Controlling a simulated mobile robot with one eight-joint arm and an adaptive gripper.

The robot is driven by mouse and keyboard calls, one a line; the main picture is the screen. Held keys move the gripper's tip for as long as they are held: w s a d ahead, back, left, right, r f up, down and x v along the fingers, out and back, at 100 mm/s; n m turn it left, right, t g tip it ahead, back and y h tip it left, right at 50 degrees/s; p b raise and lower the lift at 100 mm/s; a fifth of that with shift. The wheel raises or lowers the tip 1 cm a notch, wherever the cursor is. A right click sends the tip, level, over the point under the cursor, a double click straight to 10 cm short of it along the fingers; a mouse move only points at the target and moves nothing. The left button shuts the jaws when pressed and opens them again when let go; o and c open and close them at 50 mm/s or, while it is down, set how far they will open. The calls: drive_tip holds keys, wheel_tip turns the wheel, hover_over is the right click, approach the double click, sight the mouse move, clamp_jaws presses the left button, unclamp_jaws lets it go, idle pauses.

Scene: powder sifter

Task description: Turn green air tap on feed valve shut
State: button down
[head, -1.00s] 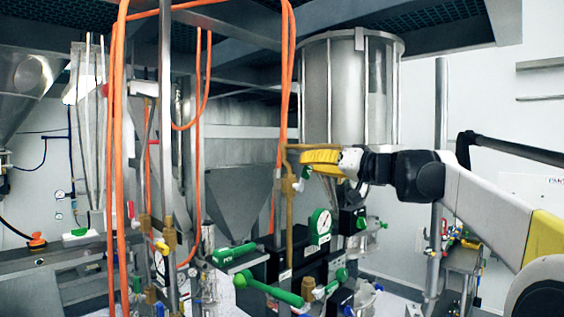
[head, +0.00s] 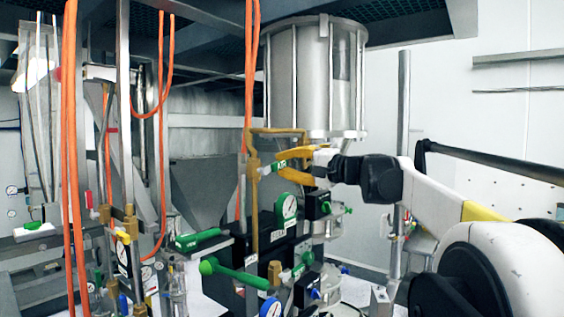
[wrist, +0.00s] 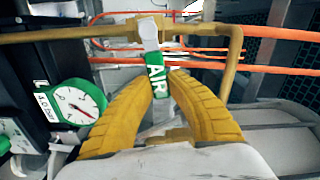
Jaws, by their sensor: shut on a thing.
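The green air tap (wrist: 157,72) has a green lever marked AIR on a pale metal stem, at a fitting on the brass pipe (wrist: 80,36). In the wrist view its lever stands across that pipe. In the head view the green lever (head: 283,167) points right from the upright brass pipe. My gripper (wrist: 168,80) has its ribbed yellow fingers on either side of the lever and is shut on it. In the head view the fingers of my gripper (head: 292,164) partly hide the lever.
A green-rimmed pressure gauge (wrist: 76,106) is close left of my gripper. Below are other green handles (head: 236,275) on the black valve block. A large steel hopper (head: 316,80) is above and behind. Orange hoses (head: 250,70) hang nearby.

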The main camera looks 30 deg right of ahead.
drive_tip(key=shift+f+m, duration=0.6)
drive_tip(key=shift+m, duration=0.4)
drive_tip(key=c, duration=1.4)
unclamp_jaws()
drive_tip(key=shift+o, duration=0.5)
drive_tip(key=shift+w, duration=0.15)
drive_tip(key=v, duration=1.2)
